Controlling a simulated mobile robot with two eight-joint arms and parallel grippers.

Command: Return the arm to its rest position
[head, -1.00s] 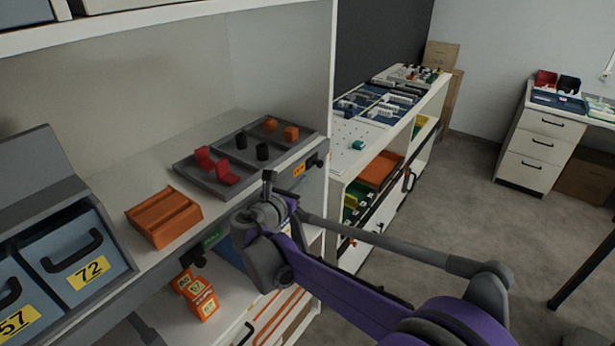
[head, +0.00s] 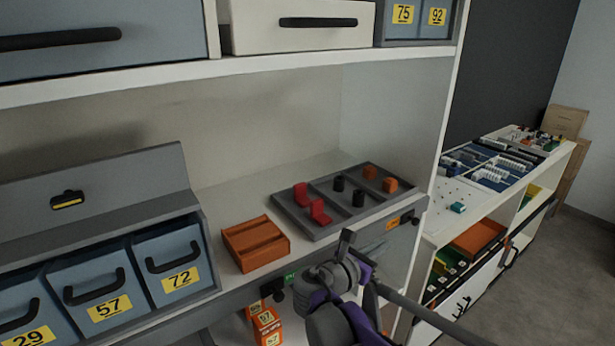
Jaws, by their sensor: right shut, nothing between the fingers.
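My right arm comes in from the bottom right in the head view. Its right gripper (head: 345,246) is a dark grey shape in front of the shelf's front edge, just below the grey sorting tray. It is shut and holds nothing. My left gripper and left arm are not in the view.
The grey tray (head: 330,224) on the shelf holds red, black and orange pieces. An orange container (head: 255,243) sits left of it. Numbered blue-grey bins (head: 170,262) stand at the left. Orange boxes (head: 267,327) are below. Floor (head: 560,270) at the right is open.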

